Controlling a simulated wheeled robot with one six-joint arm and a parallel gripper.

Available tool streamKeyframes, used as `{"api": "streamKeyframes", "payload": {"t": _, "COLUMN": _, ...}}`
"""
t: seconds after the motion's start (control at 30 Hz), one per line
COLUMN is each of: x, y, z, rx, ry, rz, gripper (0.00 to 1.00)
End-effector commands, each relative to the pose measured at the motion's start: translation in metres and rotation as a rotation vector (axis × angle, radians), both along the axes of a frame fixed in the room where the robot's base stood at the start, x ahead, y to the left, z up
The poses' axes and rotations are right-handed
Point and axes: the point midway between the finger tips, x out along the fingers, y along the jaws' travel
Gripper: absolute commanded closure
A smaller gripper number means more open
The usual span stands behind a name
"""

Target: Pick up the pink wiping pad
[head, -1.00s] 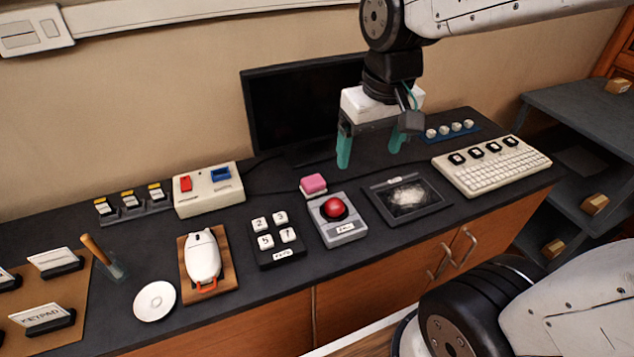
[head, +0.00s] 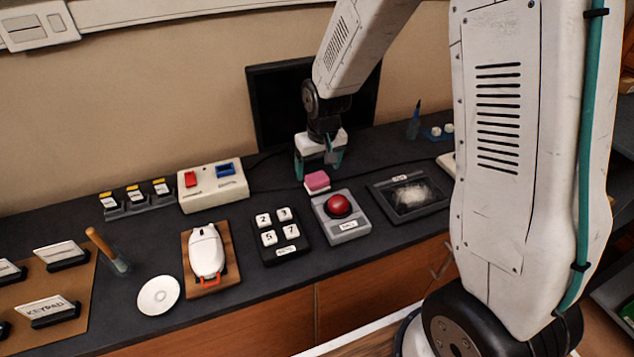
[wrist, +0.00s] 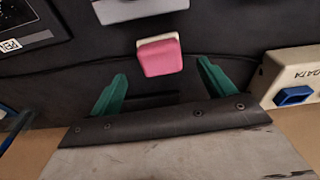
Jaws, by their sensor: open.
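The pink wiping pad (head: 317,180) is a small pink block with a pale base, on the dark countertop behind the red button box. It also shows in the wrist view (wrist: 161,57), just beyond the fingertips and roughly centred between them. My gripper (head: 318,172) is open, with its green fingers pointing down close behind the pad. In the wrist view the two green fingers (wrist: 160,68) are spread apart with nothing between them. I cannot tell the exact height of the fingertips above the counter.
The red button box (head: 341,215) stands just in front of the pad. A monitor (head: 270,105) stands behind my gripper. A cream switch box (head: 212,186) is to the left, a keypad (head: 280,238) front left, and a dark tray (head: 381,192) to the right. A cable runs along the counter.

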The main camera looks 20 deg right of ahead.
Motion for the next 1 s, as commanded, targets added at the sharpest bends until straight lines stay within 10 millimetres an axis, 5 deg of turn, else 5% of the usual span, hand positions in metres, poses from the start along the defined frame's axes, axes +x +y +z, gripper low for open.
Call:
{"api": "streamKeyframes", "payload": {"t": 0.3, "x": 0.003, "y": 0.002, "z": -0.044, "rx": -0.001, "ry": 0.003, "rz": 0.0, "gripper": 0.18}}
{"api": "streamKeyframes", "payload": {"t": 0.57, "x": 0.004, "y": 0.001, "z": -0.047, "rx": -0.001, "ry": 0.0, "rz": 0.0, "gripper": 0.18}}
{"api": "streamKeyframes", "payload": {"t": 0.6, "x": 0.004, "y": 0.001, "z": -0.047, "rx": -0.001, "ry": 0.0, "rz": 0.0, "gripper": 0.21}}
{"api": "streamKeyframes", "payload": {"t": 0.77, "x": 0.004, "y": 0.001, "z": -0.047, "rx": -0.001, "ry": 0.0, "rz": 0.0, "gripper": 0.65}}
{"api": "streamKeyframes", "payload": {"t": 1.0, "x": 0.004, "y": 0.001, "z": -0.047, "rx": -0.001, "ry": 0.0, "rz": 0.0, "gripper": 0.66}}
